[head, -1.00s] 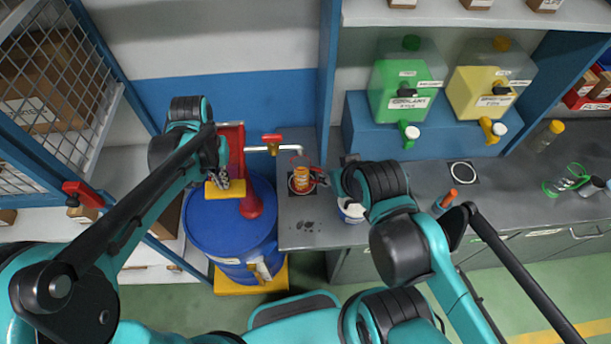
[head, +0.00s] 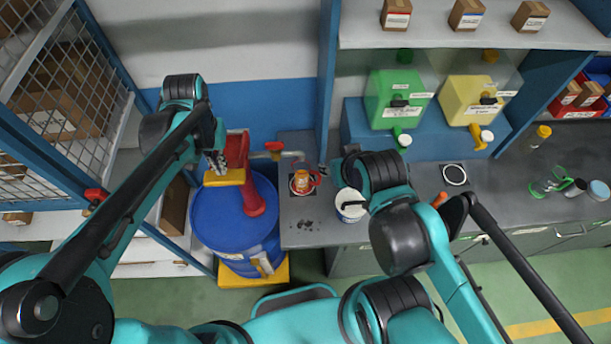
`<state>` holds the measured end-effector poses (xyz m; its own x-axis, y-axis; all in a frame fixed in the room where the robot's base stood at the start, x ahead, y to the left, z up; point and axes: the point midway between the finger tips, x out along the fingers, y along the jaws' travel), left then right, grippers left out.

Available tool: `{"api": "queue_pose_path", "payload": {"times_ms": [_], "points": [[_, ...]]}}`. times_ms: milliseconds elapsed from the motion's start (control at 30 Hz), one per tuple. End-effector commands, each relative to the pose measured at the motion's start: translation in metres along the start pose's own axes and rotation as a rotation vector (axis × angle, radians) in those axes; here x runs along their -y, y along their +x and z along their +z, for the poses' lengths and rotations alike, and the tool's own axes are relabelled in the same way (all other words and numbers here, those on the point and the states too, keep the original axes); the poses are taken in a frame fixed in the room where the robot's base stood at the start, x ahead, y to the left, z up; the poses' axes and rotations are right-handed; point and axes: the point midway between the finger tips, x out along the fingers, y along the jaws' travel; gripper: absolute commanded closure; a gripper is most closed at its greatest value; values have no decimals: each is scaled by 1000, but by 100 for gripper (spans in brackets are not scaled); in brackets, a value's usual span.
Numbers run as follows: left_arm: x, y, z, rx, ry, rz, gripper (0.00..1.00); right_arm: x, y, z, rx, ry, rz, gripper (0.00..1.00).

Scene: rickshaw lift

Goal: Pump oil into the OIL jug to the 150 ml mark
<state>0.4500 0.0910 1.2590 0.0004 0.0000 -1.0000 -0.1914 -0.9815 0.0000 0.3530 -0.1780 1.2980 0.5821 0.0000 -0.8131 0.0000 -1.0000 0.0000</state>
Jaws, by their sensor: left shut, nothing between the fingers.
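The OIL jug (head: 301,184), small and orange with a red handle, stands upright on the bench below the pump spout (head: 292,154). Its level marks are too small to read. The blue oil drum (head: 222,222) stands left of the bench and carries a red pump (head: 252,190) with a yellow handle bar (head: 225,178). A red valve (head: 274,146) sits on the spout pipe. My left gripper (head: 215,163) is shut and empty, just above or touching the yellow bar. My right gripper (head: 323,172) is near the jug's handle, mostly hidden by its arm; its fingers are unclear.
A white tub (head: 351,207) stands on the bench right of the jug, close to my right arm. Green (head: 391,100) and yellow (head: 470,101) dispensers stand on a blue riser behind. A wire-mesh cage (head: 62,90) is at left. A blue upright (head: 328,80) rises behind the bench.

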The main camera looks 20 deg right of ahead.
Motion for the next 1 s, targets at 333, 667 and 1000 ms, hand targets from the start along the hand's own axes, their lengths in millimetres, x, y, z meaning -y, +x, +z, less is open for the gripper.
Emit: {"api": "queue_pose_path", "payload": {"times_ms": [333, 667, 1000], "points": [[0, 1, 0, 0, 0, 0, 100, 0, 1, 1, 0, 0, 0, 60], [0, -26, 0, 0, 0, 0, 100, 0, -16, -12, 0, 0, 0, 60], [0, -60, 0, 0, 0, 0, 100, 0, -35, -25, 0, 0, 0, 60]]}}
